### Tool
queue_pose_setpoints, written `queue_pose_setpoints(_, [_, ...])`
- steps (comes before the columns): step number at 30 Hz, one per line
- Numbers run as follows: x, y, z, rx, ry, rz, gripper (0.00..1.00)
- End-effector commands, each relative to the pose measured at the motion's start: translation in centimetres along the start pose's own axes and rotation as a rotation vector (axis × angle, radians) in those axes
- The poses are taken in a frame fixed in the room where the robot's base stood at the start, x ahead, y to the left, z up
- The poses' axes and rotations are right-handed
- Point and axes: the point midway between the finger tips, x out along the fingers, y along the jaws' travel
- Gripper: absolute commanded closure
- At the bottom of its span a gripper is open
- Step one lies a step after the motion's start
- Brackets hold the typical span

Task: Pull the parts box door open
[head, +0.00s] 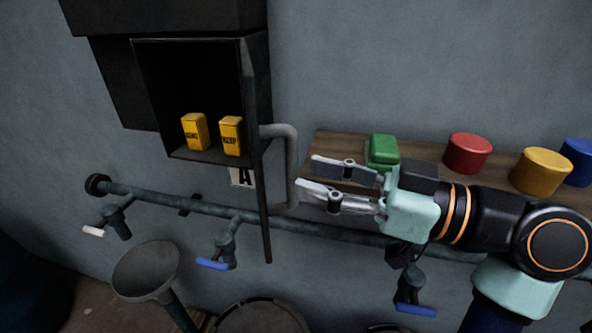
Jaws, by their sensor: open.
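The dark parts box (150,85) is fixed to the wall at upper left, and its front is open. Its door (256,150) stands swung out on the right side, seen nearly edge-on. A grey bent handle (292,165) sticks out from the door's right face. My gripper (309,172) is open and empty, its fingertips pointing left just right of the handle. I cannot tell whether they touch it. Inside the box stand two yellow packages, one on the left (194,133) and one on the right (231,136).
A wooden shelf (330,143) behind my gripper holds a green block (383,150) and red (468,153), yellow (541,171) and blue (578,161) round pieces. A pipe (170,205) with valves runs below the box. A funnel (146,268) stands at lower left.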

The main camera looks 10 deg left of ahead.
Motion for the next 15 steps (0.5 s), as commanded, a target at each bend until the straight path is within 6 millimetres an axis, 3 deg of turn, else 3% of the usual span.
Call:
queue_pose_setpoints(6, [-5.5, 0.1, 0.0, 0.002, 0.000, 0.003, 0.59])
queue_pose_setpoints(10, [-7.3, 0.1, 0.0, 0.001, -0.001, 0.001, 0.59])
queue_pose_setpoints(15, [-8.0, 0.0, 0.0, 0.001, 0.000, 0.000, 0.59])
